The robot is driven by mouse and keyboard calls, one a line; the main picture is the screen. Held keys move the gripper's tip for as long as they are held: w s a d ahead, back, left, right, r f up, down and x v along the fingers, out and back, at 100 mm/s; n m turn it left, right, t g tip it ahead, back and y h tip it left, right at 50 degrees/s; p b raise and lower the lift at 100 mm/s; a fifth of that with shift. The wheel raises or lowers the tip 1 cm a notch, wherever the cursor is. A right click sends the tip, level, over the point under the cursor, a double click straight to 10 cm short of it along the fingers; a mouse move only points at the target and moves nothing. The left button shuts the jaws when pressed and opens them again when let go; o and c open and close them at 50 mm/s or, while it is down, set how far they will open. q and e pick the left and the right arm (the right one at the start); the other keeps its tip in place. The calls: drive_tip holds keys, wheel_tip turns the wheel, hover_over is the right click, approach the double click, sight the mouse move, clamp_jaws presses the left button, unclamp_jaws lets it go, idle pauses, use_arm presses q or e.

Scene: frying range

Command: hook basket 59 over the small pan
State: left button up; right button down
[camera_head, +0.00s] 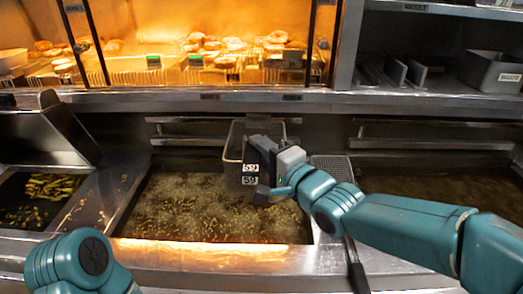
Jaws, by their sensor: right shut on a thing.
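Basket 59 (236,140) is a wire basket at the back of the middle fryer pan (180,205), near the rail behind it. Its two "59" labels show beside my right gripper (262,188). My right gripper is shut on the basket's handle end, which the gripper mostly hides. The middle pan holds bubbling oil with many small golden pieces. I cannot tell whether the basket touches the rail. A wider pan of dark oil (430,180) lies to the right. Only part of my left arm shows at lower left; its gripper is out of view.
A second wire basket (334,167) stands right of my right gripper, with a dark handle (357,272) reaching toward the front edge. A bin of fried pieces (40,192) is at left. A lit food warmer (200,60) and a shelf with a metal container (494,72) are behind.

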drive_tip(key=shift+f, duration=0.15)
drive_tip(key=c, duration=0.8)
unclamp_jaws()
drive_tip(key=b+v, duration=0.1)
drive_tip(key=v, duration=1.5)
drive_tip(key=shift+s+d, duration=0.1)
drive_tip(key=shift+f, duration=0.1)
